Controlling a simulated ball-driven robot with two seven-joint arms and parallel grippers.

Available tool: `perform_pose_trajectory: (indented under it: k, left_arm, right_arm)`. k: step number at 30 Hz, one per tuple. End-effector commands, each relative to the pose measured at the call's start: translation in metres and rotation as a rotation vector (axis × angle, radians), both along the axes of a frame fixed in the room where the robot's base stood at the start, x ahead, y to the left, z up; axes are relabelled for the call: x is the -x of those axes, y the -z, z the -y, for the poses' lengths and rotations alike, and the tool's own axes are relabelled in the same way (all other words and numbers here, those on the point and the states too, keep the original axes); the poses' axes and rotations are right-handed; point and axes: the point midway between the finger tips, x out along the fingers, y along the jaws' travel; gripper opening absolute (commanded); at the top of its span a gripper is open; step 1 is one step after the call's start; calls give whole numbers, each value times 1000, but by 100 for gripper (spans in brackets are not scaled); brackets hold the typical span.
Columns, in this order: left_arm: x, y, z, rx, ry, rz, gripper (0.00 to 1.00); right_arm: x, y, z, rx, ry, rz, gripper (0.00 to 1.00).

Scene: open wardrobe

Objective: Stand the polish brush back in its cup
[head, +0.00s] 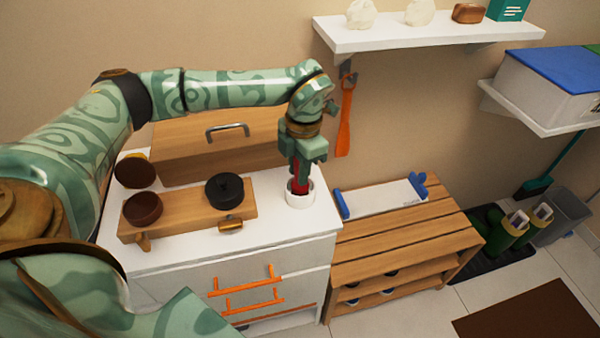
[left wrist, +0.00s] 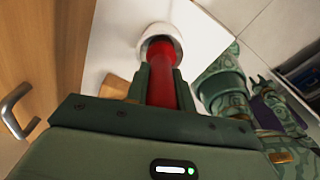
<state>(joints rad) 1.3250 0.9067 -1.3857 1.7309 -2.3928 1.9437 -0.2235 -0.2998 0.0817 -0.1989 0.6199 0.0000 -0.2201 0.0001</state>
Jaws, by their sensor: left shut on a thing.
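My left gripper (head: 307,160) is above the right part of the white cabinet top, pointing down. It is shut on the red handle of the polish brush (head: 297,186). The white cup (head: 301,198) stands on the cabinet top directly below, and the brush's lower end is inside the cup's mouth. In the left wrist view the red brush (left wrist: 164,70) runs from between the fingers (left wrist: 160,85) into the white cup (left wrist: 153,36). How deep the brush sits, and whether it touches the bottom, is hidden.
A wooden board (head: 180,212) with round dark tins lies left of the cup. A wooden box (head: 225,150) with a metal handle stands behind. A shelf (head: 430,35) and an orange shoehorn (head: 345,120) are on the wall.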

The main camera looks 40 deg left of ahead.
Motion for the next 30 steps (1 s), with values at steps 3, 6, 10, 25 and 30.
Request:
perform_pose_trajectory:
  k: [3, 6, 10, 25, 30]
  left_arm:
    - [0, 10, 0, 1, -1, 0, 0]
    - [0, 8, 0, 0, -1, 1, 0]
    - [0, 9, 0, 0, -1, 0, 0]
    - [0, 6, 0, 1, 0, 2, 46]
    - [-3, -27, 1, 0, -1, 8, 46]
  right_arm:
    - [1, 4, 0, 0, -1, -3, 36]
    - [1, 3, 0, 0, -1, -2, 36]
    - [1, 3, -1, 0, -1, -2, 36]
    - [1, 2, -3, -4, -1, -1, 36]
    - [-2, -8, -3, -4, -1, 6, 36]
